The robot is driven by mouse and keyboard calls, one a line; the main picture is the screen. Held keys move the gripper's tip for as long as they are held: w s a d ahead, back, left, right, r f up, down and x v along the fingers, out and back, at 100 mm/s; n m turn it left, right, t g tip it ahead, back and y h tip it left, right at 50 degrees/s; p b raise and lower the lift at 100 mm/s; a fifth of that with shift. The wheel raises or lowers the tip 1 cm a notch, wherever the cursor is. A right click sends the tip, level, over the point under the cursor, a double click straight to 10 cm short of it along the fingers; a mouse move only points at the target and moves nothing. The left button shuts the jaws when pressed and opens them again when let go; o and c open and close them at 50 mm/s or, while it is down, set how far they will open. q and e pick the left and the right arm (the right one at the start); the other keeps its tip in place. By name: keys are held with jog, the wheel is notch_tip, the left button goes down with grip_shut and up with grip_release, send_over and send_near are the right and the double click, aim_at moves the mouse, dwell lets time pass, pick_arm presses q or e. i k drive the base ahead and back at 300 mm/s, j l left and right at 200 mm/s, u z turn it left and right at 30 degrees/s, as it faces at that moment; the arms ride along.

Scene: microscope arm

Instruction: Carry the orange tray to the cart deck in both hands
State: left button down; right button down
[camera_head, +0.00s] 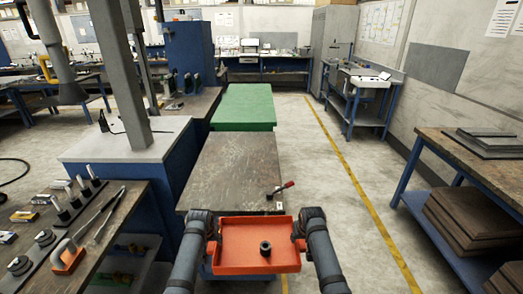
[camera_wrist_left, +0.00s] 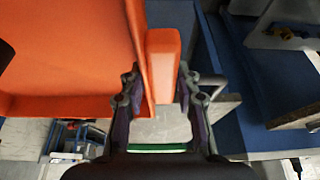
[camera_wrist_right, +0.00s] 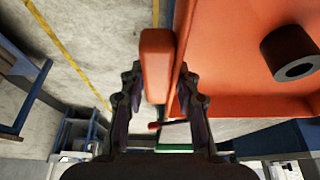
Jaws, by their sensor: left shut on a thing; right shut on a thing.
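The orange tray (camera_head: 232,263) is held level in front of me at the bottom of the head view, one gripper at each side. A dark ring-shaped part (camera_head: 265,248) sits in it; it also shows in the right wrist view (camera_wrist_right: 291,53). My left gripper (camera_wrist_left: 160,92) is shut on the tray's left handle (camera_wrist_left: 163,65). My right gripper (camera_wrist_right: 160,92) is shut on the right handle (camera_wrist_right: 157,62). A dark worn tabletop (camera_head: 235,165) lies just beyond the tray, with a red-handled tool (camera_head: 281,189) near its right edge. I cannot tell which surface is the cart deck.
A green-topped surface (camera_head: 244,105) stands beyond the dark tabletop. A tool bench (camera_head: 125,215) is close on the left, with a grey-topped blue cabinet (camera_head: 140,150) behind it. A shelved bench (camera_head: 470,165) stands at right. The floor by the yellow line (camera_head: 345,160) is clear.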

aim_at(236, 169)
jog(key=i+j+z, duration=0.1)
jog(key=i, duration=0.25)
jog(key=i+j+z, duration=0.1)
jog(key=i+j, duration=0.3)
jog(key=i, duration=0.2)
jog(key=i+j+u, duration=0.1)
jog(key=i, duration=0.3)
jog(key=i+j, duration=0.25)
jog(key=i, duration=0.15)
